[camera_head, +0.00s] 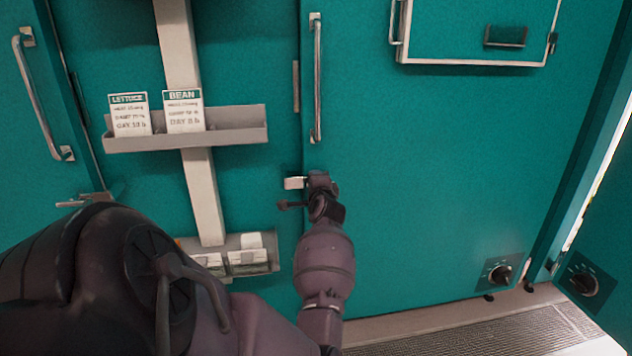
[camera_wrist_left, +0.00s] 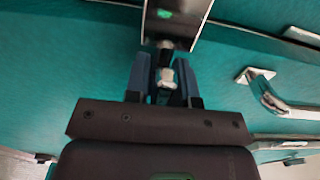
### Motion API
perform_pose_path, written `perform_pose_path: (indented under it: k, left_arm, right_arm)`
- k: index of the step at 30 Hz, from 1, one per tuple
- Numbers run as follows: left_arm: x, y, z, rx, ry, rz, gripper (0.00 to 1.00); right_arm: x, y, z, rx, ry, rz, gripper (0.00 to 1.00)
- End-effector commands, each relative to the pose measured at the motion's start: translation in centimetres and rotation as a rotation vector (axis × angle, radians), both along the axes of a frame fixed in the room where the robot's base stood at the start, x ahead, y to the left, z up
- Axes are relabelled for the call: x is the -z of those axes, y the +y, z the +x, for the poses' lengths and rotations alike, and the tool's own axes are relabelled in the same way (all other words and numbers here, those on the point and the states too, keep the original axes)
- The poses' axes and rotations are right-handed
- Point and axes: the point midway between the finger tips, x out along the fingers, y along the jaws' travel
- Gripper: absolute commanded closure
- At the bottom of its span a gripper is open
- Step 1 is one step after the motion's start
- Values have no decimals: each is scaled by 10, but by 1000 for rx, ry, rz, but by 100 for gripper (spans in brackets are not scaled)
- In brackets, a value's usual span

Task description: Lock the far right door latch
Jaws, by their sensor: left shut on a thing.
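The teal door (camera_head: 450,170) fills the middle and right of the head view. Its latch (camera_head: 294,183) is a small pale metal piece at the door's left edge, below the long handle. My left gripper (camera_head: 320,182) is at this latch, and my wrist hides part of it. In the left wrist view my left gripper (camera_wrist_left: 166,85) is shut on the latch's silver knob (camera_wrist_left: 166,75), between its two fingers. A metal latch plate (camera_wrist_left: 180,18) with a green mark is just beyond the fingertips. My right gripper is not in view.
A long vertical handle (camera_head: 317,80) is above the latch. A grey rack (camera_head: 185,142) holds lettuce and bean cards to the left. Another handled door (camera_head: 25,120) is at far left. Dials (camera_head: 500,273) are low on the right.

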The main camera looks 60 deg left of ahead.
Motion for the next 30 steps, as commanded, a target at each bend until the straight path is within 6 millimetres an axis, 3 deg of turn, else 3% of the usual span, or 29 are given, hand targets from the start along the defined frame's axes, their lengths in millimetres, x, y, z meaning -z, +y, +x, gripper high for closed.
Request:
perform_pose_path:
  k: [15, 16, 19, 30]
  left_arm:
    - [-1, 0, 0, 0, -19, -4, 100]
    - [-1, 0, 0, 0, -19, -4, 72]
    - [-1, 0, 0, 0, -19, -4, 57]
    - [0, 0, 0, 0, -16, -6, 54]
  right_arm:
    - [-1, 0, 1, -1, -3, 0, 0]
    - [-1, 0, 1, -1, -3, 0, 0]
    - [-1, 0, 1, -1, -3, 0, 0]
    - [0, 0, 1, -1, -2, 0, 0]
